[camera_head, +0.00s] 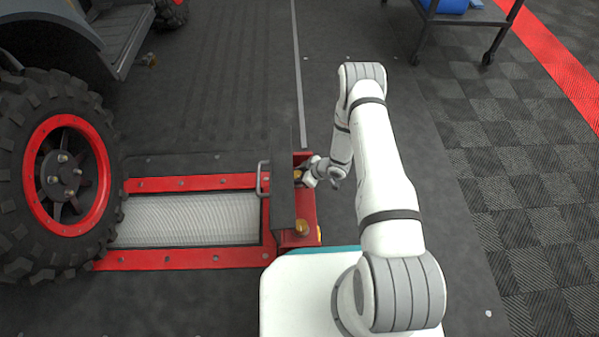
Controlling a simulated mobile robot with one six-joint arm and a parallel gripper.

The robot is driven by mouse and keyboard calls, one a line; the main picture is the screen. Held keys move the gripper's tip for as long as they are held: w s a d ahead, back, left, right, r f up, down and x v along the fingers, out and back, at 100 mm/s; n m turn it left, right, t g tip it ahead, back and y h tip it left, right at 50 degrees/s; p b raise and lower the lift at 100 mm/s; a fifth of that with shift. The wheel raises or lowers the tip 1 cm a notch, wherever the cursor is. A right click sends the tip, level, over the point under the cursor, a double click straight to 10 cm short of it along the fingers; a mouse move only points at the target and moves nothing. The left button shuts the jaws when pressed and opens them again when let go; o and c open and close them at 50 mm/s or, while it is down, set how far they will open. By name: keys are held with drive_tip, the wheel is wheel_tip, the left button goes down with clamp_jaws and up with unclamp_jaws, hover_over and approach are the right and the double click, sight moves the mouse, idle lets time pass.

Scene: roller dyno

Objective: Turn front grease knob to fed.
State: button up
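A red housing (304,212) stands at the right end of the roller bed, beside a dark upright panel. A brass-coloured knob (302,228) sits on its near part. My gripper (312,174) is at the far part of the housing, close to a small brass-coloured part there that it mostly hides. I cannot tell whether it touches that part. The fingers are small and partly hidden, so their opening is unclear. No markings or knob setting can be read, and which knob is the front one cannot be told.
A large black tyre with a red rim (88,215) stands left of the ribbed roller (190,218) in its red frame. A dark panel with a handle (283,185) borders the housing. A wheeled cart (460,18) is at the back right. The tiled floor at right is clear.

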drive_tip(key=shift+s+a+m+t+h+p, duration=0.1)
drive_tip(key=shift+m+t+h+p, duration=0.15)
drive_tip(key=shift+m+t+h, duration=0.5)
drive_tip(key=shift+s+m+t+h+p, duration=0.1)
drive_tip(key=shift+m+t+p, duration=0.25)
drive_tip(key=shift+m, duration=0.8)
drive_tip(key=o, duration=1)
drive_tip(key=shift+w, duration=0.1)
drive_tip(key=shift+r, duration=0.1)
drive_tip(key=p+v, duration=0.3)
drive_tip(key=v, duration=0.5)
